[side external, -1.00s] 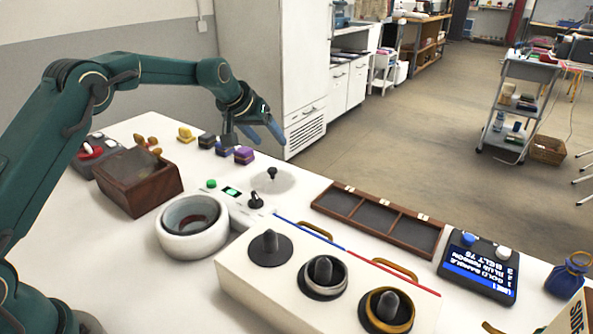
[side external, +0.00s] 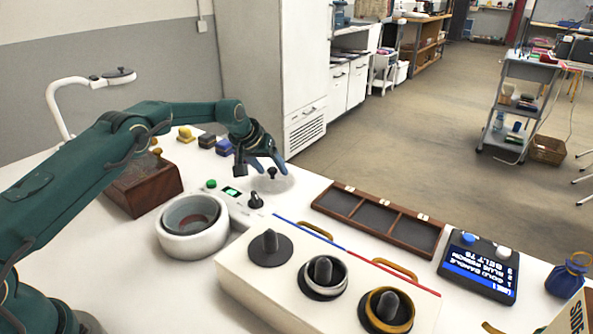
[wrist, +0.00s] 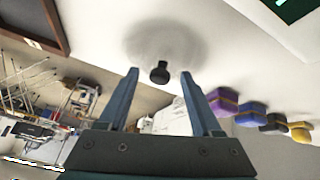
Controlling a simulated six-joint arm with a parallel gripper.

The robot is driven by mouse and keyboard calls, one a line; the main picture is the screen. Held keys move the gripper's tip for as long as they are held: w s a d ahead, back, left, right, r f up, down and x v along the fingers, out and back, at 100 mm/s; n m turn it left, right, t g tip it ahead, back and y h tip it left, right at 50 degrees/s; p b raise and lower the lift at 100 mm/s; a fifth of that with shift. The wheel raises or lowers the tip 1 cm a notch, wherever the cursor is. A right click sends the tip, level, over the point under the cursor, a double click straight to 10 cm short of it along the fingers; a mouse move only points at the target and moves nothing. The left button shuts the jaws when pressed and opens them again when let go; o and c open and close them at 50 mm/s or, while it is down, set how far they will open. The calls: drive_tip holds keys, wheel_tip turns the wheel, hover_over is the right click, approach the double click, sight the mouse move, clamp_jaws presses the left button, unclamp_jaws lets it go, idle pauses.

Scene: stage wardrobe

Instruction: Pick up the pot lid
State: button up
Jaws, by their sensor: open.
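The pot lid (side external: 284,183) lies on the white table, a pale, see-through disc with a black knob (side external: 271,172) standing up from it. My gripper (side external: 268,166) is open and empty, low over the lid and close to the knob. In the wrist view, the knob (wrist: 160,72) appears between the two blue fingertips of my gripper (wrist: 159,72), and the lid's faint disc (wrist: 165,42) spreads around it. I cannot tell whether either finger touches the knob.
A white round pot-like vessel (side external: 176,243) and a control panel with a green display (side external: 232,192) stand beside the lid. Several coloured blocks (wrist: 223,102) sit nearby. A brown compartment tray (side external: 324,206) lies to the right, and a white box with knobs (side external: 233,263) stands in front.

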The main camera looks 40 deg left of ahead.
clamp_jaws()
drive_tip(key=shift+r, duration=0.1)
idle(0.3)
